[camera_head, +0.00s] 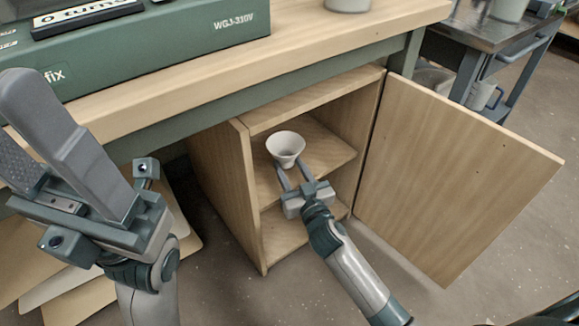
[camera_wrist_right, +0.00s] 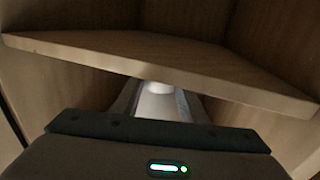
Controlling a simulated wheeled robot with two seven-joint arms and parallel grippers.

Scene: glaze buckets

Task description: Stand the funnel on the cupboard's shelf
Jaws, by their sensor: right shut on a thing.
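The white funnel (camera_head: 286,146) is at the front of the open cupboard (camera_head: 252,205), wide mouth up and roughly upright. In the head view it overlaps the middle shelf (camera_head: 330,152); I cannot tell whether it touches it. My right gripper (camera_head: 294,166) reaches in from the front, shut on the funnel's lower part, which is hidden. In the right wrist view a small pale part of the funnel (camera_wrist_right: 158,88) shows between the fingers, close to a shelf board's edge (camera_wrist_right: 180,70). My left gripper (camera_head: 45,140) is raised at the left, empty, its fingers apart.
The cupboard door (camera_head: 455,170) stands wide open to the right. The workbench top (camera_head: 330,50) is above the cupboard, with a green machine (camera_head: 150,45) on it. A metal cart (camera_head: 475,35) stands at the back right. Boards lean at the lower left. The lower compartment looks empty.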

